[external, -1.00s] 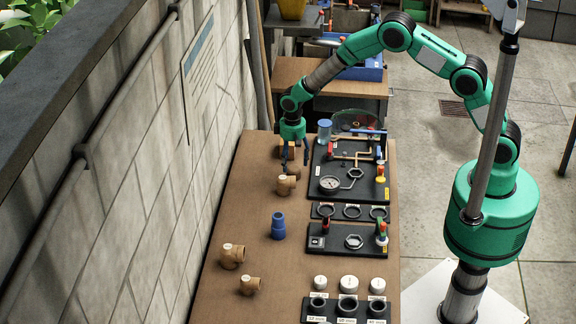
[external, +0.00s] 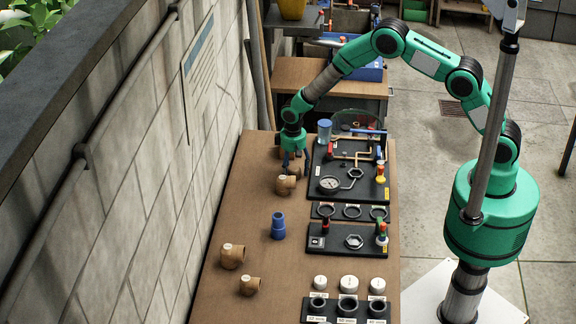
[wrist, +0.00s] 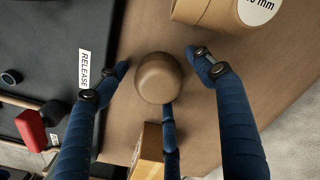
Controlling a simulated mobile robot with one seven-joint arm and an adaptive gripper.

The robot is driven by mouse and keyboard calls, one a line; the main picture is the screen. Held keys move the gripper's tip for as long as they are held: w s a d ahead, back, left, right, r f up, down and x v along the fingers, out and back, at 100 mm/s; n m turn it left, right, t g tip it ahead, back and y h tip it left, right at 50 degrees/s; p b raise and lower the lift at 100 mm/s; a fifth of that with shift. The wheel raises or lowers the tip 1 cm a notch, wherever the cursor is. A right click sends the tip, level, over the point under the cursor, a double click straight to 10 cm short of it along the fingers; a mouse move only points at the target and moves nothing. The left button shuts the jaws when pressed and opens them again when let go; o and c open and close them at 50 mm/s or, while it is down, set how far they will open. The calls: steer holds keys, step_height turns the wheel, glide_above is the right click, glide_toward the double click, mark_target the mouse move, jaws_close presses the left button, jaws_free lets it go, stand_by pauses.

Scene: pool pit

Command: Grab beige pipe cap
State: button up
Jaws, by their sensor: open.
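In the wrist view the beige pipe cap (wrist: 158,77) is a rounded, brownish dome on the wooden table. My gripper (wrist: 162,80) has dark blue fingers spread around it, one on each side and one below it in the picture. The fingers are open, with visible gaps between the side fingertips and the cap. In the external view my gripper (external: 292,163) points down at the far left part of the table, and I cannot make out the cap clearly there.
A labelled brown fitting (wrist: 222,10) lies close to the right fingertip. Another tan piece (wrist: 147,150) is near the lower finger. A black panel (external: 322,187) with gauge and valves stands to the right. Elbow fittings (external: 232,257) and a blue fitting (external: 278,226) stand nearer.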

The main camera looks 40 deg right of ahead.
mark_target(293, 167)
steer(key=c, duration=1.2)
steer(key=shift+r, duration=0.15)
step_height(293, 167, up, 10)
steer(key=shift+f, duration=0.15)
stand_by(0.3)
